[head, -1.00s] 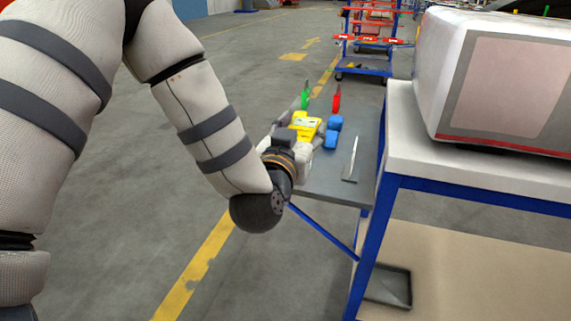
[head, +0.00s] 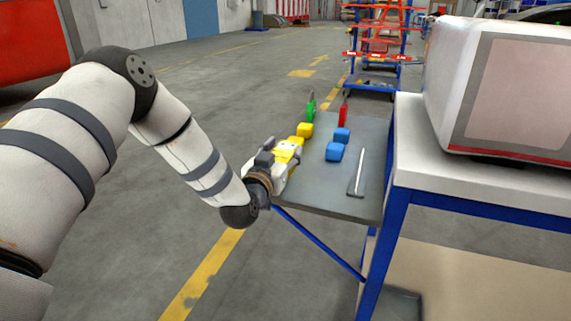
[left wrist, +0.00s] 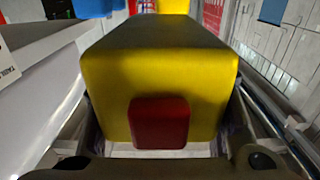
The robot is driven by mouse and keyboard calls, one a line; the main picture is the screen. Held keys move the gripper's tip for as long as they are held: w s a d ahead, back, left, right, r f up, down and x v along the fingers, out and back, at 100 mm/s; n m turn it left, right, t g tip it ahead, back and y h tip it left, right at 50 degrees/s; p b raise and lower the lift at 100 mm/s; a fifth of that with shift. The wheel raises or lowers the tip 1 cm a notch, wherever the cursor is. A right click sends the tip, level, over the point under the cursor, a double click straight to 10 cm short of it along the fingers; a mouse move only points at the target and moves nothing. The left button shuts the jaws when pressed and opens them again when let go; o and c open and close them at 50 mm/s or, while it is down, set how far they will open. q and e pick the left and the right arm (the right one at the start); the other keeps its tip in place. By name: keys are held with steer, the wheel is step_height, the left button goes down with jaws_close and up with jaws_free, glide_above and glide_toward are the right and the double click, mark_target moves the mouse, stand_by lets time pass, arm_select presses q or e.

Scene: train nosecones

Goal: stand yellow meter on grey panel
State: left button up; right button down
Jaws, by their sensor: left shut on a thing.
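My left gripper (head: 283,160) is shut on the yellow meter (head: 290,147) at the left edge of the grey panel (head: 320,192). In the left wrist view the meter (left wrist: 160,75) fills the space between the fingers, a dark red square on its near face. Its base and any gap to the panel are hidden in the head view. My right gripper is not in view.
A yellow block (head: 305,130) and two blue blocks (head: 334,152) are on the panel beyond and right of the meter. Green-handled (head: 311,107) and red-handled (head: 343,113) tools stand at the back. A thin metal tool (head: 360,175) lies at right. The panel's front is clear.

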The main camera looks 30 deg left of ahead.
arm_select(q)
step_height(320, 180, down, 2)
steer(key=shift+d+f, duration=0.1)
steer(key=shift+f, duration=0.1)
steer(key=shift+f, duration=0.15)
steer(key=o, duration=1.7)
steer(key=shift+f, duration=0.1)
steer(key=shift+c, duration=0.2)
